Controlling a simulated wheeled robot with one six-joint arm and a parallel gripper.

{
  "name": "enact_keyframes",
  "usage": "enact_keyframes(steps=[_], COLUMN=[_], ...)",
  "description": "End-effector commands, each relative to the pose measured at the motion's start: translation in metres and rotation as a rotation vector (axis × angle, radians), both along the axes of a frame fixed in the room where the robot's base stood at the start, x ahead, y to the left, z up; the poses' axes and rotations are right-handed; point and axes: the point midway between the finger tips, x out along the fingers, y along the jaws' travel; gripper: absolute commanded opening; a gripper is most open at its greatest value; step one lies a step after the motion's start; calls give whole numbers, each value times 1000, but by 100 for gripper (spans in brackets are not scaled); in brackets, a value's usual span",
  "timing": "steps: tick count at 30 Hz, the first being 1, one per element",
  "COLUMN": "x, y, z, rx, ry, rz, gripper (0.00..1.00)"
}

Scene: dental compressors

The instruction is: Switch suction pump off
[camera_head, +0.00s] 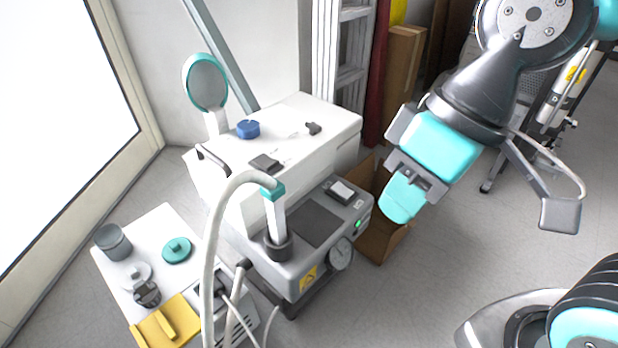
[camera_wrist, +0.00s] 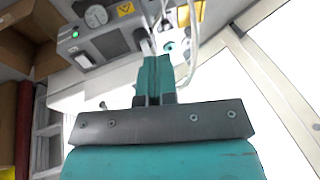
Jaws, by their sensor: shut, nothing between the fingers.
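The grey suction pump (camera_head: 300,238) stands left of centre in the head view, with a hose in its top. A small green-lit switch (camera_head: 358,224) is on its front face, near a round gauge (camera_head: 341,257). In the wrist view the pump (camera_wrist: 110,45) is at the top, upside down, with the green light (camera_wrist: 75,35) and gauge (camera_wrist: 96,16) on its face. My gripper (camera_head: 400,203) is shut and empty, in the air to the right of the pump and apart from the switch. Its closed fingers also show in the wrist view (camera_wrist: 155,75).
A white cabinet (camera_head: 330,135) stands behind the pump. An open cardboard box (camera_head: 385,243) is on the floor beside it. A pale hose (camera_head: 212,240) arches in front. A low white table (camera_head: 165,215) with jars is at left. The floor at right is mostly clear.

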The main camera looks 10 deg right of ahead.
Motion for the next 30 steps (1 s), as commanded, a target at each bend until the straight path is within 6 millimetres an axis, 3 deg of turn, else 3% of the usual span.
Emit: enact_keyframes(steps=[9, 13, 17, 20, 24, 27, 30], x=[1, 20, 71, 124, 196, 236, 264], y=[0, 2, 1, -4, -16, -26, -36], z=[0, 1, -4, -17, -50, -78, -104], rx=[-1, -13, -50, -98, -178, -229, -266], ry=[-2, -35, -124, -214, -319, -370, -397], rz=[4, 74, 279, 513, 870, 1107, 1300], gripper=[0, 0, 0, 0, 0, 0, 0])
